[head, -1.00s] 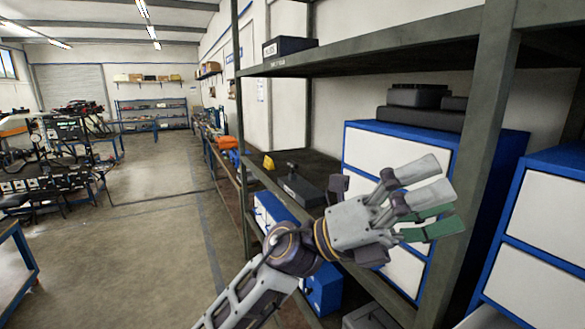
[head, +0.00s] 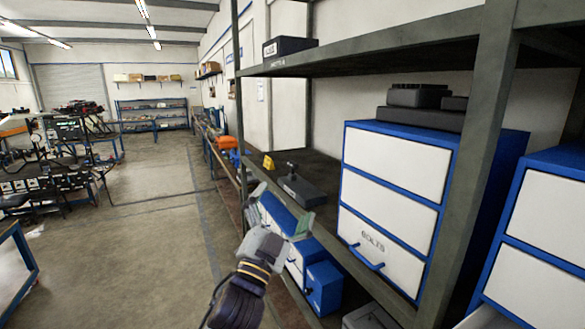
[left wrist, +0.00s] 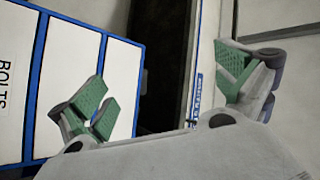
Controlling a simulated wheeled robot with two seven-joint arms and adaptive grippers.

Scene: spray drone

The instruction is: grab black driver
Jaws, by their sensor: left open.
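A black object with a small upright knob-like part (head: 299,188) sits on the middle shelf, left of the drawer cabinet. It may be the black driver, but it is too small to tell. My left gripper (head: 281,207) is open and empty in front of the shelf edge, just below and left of that object in the head view. In the left wrist view its two green-padded fingers (left wrist: 168,90) are spread wide, with nothing between them. I cannot make out the driver in the left wrist view. My right gripper is not in view.
A blue and white drawer cabinet (head: 392,175) labelled BOLTS stands on the shelf; it also shows in the left wrist view (left wrist: 75,60). A grey shelf post (head: 478,150) rises at the right. A yellow item (head: 268,162) lies behind the black object. Blue boxes (head: 322,285) sit below.

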